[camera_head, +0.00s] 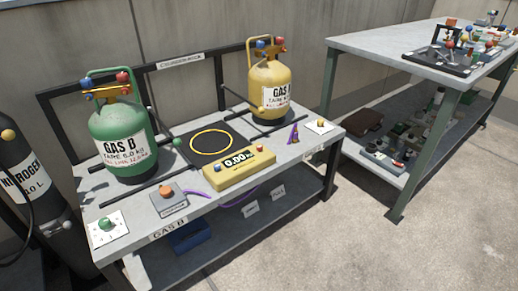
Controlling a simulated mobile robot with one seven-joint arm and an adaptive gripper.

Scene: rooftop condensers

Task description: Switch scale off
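The scale has a yellow display box (239,171) at the front middle of the near bench, and its readout shows 0.00, so it is lit. Small coloured buttons sit on the box's top, with a reddish one (259,149) at its right end. Behind the box lies a dark platform with a yellow ring (211,143), and nothing stands on it. My gripper is not in view.
A green gas cylinder (124,140) and a yellow one (271,88) stand either side of the scale on the near bench (222,206). A grey box (170,203) with an orange button lies left of it. A cluttered second bench (370,45) stands right. Open floor lies in front.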

